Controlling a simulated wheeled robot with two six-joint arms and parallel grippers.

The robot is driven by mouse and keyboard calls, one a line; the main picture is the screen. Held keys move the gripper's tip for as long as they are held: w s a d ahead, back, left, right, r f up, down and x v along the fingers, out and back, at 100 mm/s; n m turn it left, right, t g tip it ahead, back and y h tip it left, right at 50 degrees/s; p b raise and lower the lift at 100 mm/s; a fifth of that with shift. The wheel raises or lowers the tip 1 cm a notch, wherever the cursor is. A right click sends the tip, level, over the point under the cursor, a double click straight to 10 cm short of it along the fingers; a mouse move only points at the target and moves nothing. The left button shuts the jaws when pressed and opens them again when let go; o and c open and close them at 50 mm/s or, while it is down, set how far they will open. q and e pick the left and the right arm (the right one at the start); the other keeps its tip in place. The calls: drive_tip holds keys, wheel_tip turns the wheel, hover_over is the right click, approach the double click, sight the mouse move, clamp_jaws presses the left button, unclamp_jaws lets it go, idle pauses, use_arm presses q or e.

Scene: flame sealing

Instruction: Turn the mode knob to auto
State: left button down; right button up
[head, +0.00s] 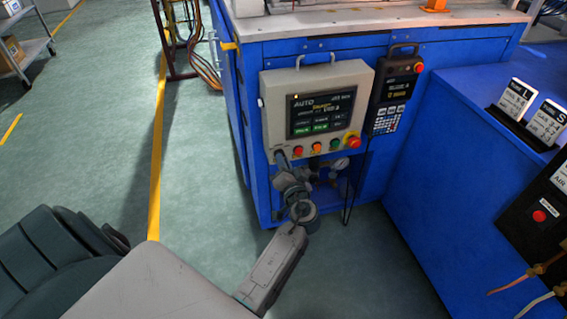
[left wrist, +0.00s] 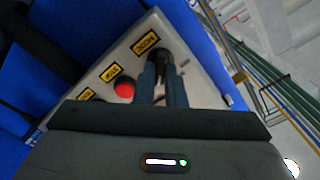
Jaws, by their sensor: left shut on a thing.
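The grey control box (head: 362,85) is mounted on the front of the blue machine. Its screen (head: 320,113) shows AUTO at the top left. My left gripper (head: 281,158) is at the box's lower left corner and covers the mode knob in the head view. In the left wrist view, the dark mode knob (left wrist: 164,68) sits beside the yellow MODE label (left wrist: 146,42). My left gripper (left wrist: 164,84) is shut on it, with one finger on each side. The knob's pointer direction cannot be made out. My right gripper is not in view.
Beside the knob are a red button (head: 298,150), an orange one (head: 317,148), a green one (head: 335,145) and a larger red button (head: 353,142). A black pendant (head: 395,90) hangs right of the box. Green floor lies open to the left.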

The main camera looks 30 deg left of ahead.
use_arm(q)
drive_tip(key=shift+r, duration=0.1)
idle(0.4)
drive_tip(key=c, duration=1.5)
unclamp_jaws()
drive_tip(key=shift+w, duration=0.1)
